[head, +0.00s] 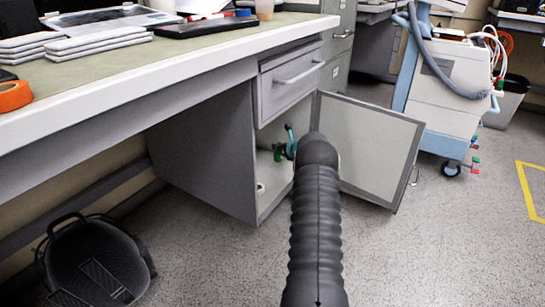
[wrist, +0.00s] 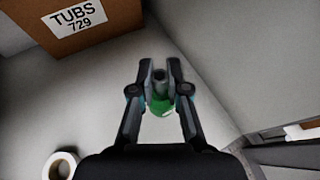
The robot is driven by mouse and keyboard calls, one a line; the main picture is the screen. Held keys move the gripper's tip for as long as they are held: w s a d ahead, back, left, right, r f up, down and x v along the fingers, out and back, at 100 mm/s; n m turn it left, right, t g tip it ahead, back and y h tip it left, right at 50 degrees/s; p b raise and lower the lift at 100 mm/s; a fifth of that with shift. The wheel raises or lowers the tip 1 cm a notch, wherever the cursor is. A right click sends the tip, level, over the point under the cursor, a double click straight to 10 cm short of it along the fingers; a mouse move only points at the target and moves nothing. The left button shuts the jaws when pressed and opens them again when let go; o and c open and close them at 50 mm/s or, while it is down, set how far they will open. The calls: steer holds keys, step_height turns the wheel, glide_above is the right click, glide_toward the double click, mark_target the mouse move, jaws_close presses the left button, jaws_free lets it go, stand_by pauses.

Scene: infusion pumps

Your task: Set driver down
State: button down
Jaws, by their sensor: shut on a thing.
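My gripper (wrist: 160,68) is shut on the driver (wrist: 160,108), whose green part shows between the fingers in the wrist view. The driver's dark round end is at the fingertips. In the head view my arm reaches to the open cabinet (head: 212,160) under the desk. The green of the driver (head: 278,154) shows there beside my gripper (head: 289,142), at the cabinet opening. Much of the driver is hidden by the fingers, and I cannot tell whether it touches the cabinet floor.
The cabinet door (head: 368,145) stands open at the right, below a shut drawer (head: 290,80).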

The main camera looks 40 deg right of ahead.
mark_target(278, 153)
steer(key=shift+f, duration=1.95)
steer(key=shift+b, duration=0.3)
steer(key=shift+a+f, duration=0.1)
steer(key=shift+f, duration=0.1)
steer(key=c, duration=1.2)
jaws_free()
steer(key=shift+r, duration=0.3)
steer(key=v, duration=1.2)
steer(key=shift+f, duration=0.1)
